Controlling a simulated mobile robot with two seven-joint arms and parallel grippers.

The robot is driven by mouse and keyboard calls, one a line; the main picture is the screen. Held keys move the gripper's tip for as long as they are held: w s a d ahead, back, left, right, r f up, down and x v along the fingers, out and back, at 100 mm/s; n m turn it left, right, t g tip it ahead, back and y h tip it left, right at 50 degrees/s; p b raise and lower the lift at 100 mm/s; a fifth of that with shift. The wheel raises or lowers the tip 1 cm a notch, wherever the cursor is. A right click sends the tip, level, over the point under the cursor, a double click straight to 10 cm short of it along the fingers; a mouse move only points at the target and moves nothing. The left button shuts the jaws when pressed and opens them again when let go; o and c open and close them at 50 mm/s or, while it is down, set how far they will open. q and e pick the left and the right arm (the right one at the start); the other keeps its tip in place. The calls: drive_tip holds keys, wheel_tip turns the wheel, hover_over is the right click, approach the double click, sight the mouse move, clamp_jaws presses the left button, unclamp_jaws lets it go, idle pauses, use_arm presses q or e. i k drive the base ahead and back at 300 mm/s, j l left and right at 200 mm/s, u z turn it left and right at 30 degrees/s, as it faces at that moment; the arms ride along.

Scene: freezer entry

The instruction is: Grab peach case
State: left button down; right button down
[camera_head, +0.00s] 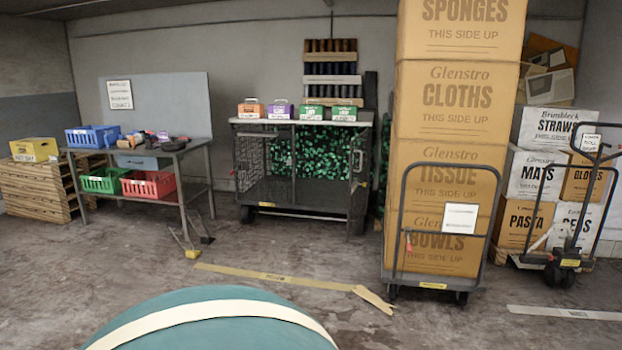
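A small peach-orange case (250,109) with a white label on its front sits at the left end of the top of a grey wire-sided cart (303,204). It stands in a row with a purple case (281,109) and two green cases (311,111) (344,113) to its right. The writing on the labels is too small to read. Neither of my grippers shows in this view.
A workbench (205,142) with colored crates stands left of the cart. A tall box stack (457,95) on a trolley (425,281) stands to the right. The floor is otherwise mostly clear.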

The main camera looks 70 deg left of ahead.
sight(246, 111)
drive_tip(key=i+j+u, duration=0.15)
drive_tip(key=i+u, duration=1.1)
drive_tip(key=i+j+u, duration=0.1)
drive_tip(key=i+u, duration=0.25)
drive_tip(key=i, duration=0.35)
drive_tip(key=i+l+u, duration=0.15)
drive_tip(key=i+u, duration=0.15)
drive_tip(key=i, duration=0.4)
drive_tip(key=i+u, duration=0.25)
drive_tip(key=i, duration=0.35)
drive_tip(key=i+l+u, duration=0.2)
drive_tip(key=i, duration=0.4)
